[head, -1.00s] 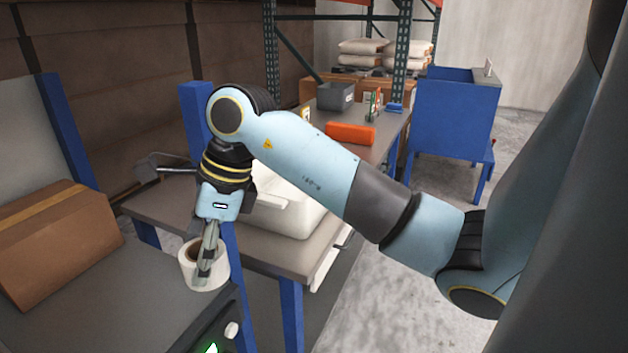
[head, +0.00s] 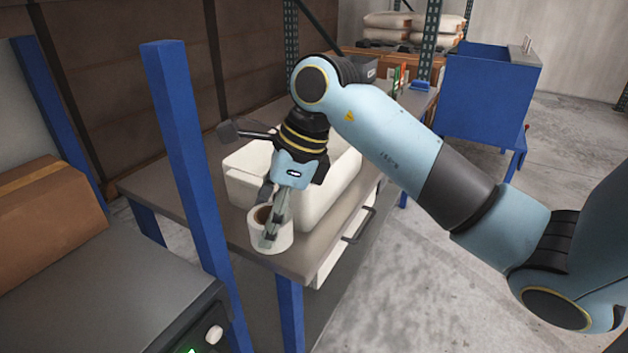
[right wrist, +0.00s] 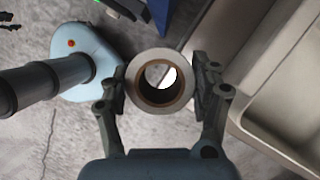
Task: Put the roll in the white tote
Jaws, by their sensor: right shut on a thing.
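The roll (head: 280,238) is white with a brown core, and my right gripper (head: 272,226) is shut on it. In the right wrist view the roll (right wrist: 160,107) sits between the two fingers of the gripper (right wrist: 160,90), its open core facing the camera. In the head view the roll appears at the front edge of the table, in front of the white tote; the wrist view shows floor beyond it. The white tote (head: 240,188) stands on the table, partly hidden by my right arm. Its pale rim (right wrist: 243,112) shows at the right of the wrist view. My left gripper is not in view.
The grey table (head: 160,186) carries the tote. A blue post (head: 188,165) stands just left of the roll. A cardboard box (head: 45,222) lies on the surface at left.

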